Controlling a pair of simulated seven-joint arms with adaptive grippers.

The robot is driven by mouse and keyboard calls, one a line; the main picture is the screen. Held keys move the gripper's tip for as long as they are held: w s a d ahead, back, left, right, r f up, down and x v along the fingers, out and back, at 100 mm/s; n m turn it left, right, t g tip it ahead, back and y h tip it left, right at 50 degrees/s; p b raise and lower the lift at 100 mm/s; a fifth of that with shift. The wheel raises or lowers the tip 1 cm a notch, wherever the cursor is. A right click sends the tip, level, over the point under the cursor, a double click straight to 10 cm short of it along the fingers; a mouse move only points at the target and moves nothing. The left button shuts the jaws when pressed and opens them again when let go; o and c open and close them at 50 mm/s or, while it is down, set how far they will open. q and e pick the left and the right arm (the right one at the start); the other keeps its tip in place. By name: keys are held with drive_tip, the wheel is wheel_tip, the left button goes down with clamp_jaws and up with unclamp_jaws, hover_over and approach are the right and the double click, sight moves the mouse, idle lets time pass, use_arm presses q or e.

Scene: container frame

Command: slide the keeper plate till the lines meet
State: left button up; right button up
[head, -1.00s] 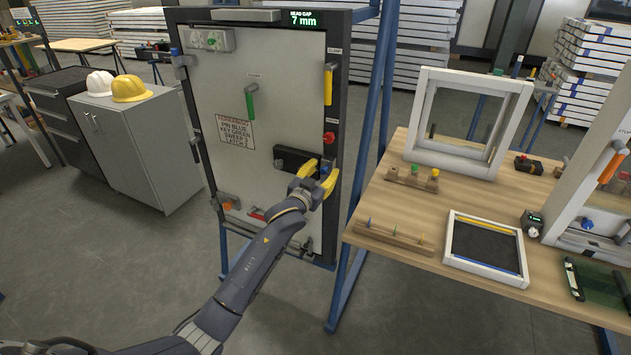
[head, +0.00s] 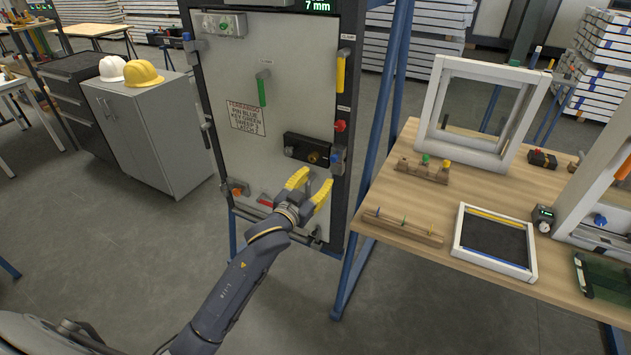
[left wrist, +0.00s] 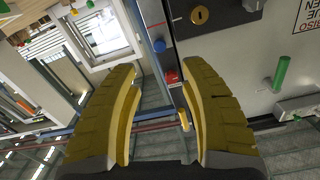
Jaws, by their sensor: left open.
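The grey door panel (head: 255,95) stands upright in a dark frame. A black lock block (head: 307,150) with a brass cylinder is on its right side. Beside it on the frame post is a small blue-grey piece (head: 337,158), which looks like the keeper plate; its lines are too small to make out. In the left wrist view the blue part (left wrist: 160,46) and brass cylinder (left wrist: 200,15) lie beyond my fingers. My left gripper (head: 310,184) is open and empty, below the lock block and apart from the keeper. My right gripper is not in view.
A red knob (head: 340,126) and yellow handle (head: 340,72) sit above the keeper. A red latch (head: 266,200) and orange knob (head: 238,190) are low on the door. A wooden bench (head: 400,212) with frames and pegs stands right of the blue stand (head: 364,185).

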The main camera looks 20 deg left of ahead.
use_arm(q)
approach(333, 159)
drive_tip(key=w, duration=0.3)
drive_tip(key=w+d, duration=0.1)
drive_tip(key=w, duration=0.7)
drive_tip(key=shift+d+f, duration=0.15)
drive_tip(key=shift+d, duration=0.05)
idle(0.7)
drive_tip(key=shift+c, duration=0.3)
clamp_jaws()
